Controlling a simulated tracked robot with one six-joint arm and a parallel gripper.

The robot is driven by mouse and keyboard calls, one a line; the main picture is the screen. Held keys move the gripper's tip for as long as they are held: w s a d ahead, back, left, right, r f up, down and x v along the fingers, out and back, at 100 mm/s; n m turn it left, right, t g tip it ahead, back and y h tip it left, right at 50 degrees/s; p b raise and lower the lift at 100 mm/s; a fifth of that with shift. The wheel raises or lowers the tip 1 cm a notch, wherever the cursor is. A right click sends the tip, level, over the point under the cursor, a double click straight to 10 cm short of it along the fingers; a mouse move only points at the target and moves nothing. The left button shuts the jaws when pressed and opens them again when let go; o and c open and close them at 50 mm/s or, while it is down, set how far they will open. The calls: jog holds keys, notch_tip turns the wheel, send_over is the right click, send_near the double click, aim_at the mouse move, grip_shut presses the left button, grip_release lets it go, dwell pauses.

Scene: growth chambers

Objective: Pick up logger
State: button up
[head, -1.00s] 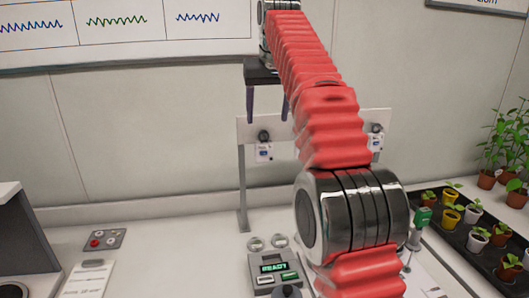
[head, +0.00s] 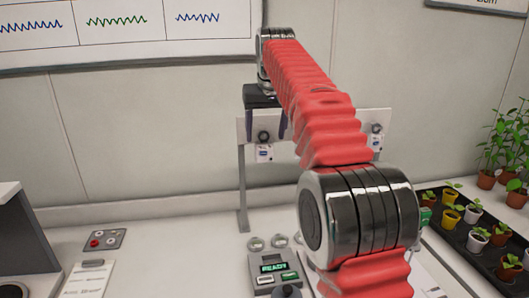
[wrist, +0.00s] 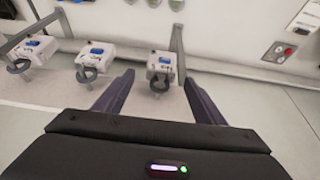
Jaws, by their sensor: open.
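Several white loggers with blue labels and dark rings hang on a grey rack (head: 242,190). One logger (head: 264,153) shows at the rack's left in the head view, and another (head: 377,142) at its right. My arm hides the middle of the rack. My gripper (head: 266,140) is open and empty, with its fingers pointing down just above the left logger. In the wrist view, a logger (wrist: 160,63) lies between the lines of my fingertips (wrist: 158,79), seemingly beyond them. Two more loggers, a middle one (wrist: 94,56) and a left one (wrist: 31,49), show there.
A device reading "READY" (head: 274,268) stands on the bench in front of the rack. A clipboard (head: 89,279) and a button box (head: 104,239) lie at left. A black tray (head: 455,247) of potted seedlings is at right.

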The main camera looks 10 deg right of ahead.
aim_at(264, 142)
jog(key=shift+x, duration=0.85)
jog(key=shift+x, duration=2.6)
jog(key=shift+s+a, duration=0.1)
jog(key=shift+s, duration=0.05)
jog(key=c, duration=1.2)
jog(key=shift+o, duration=0.2)
jog(key=shift+r, duration=0.1)
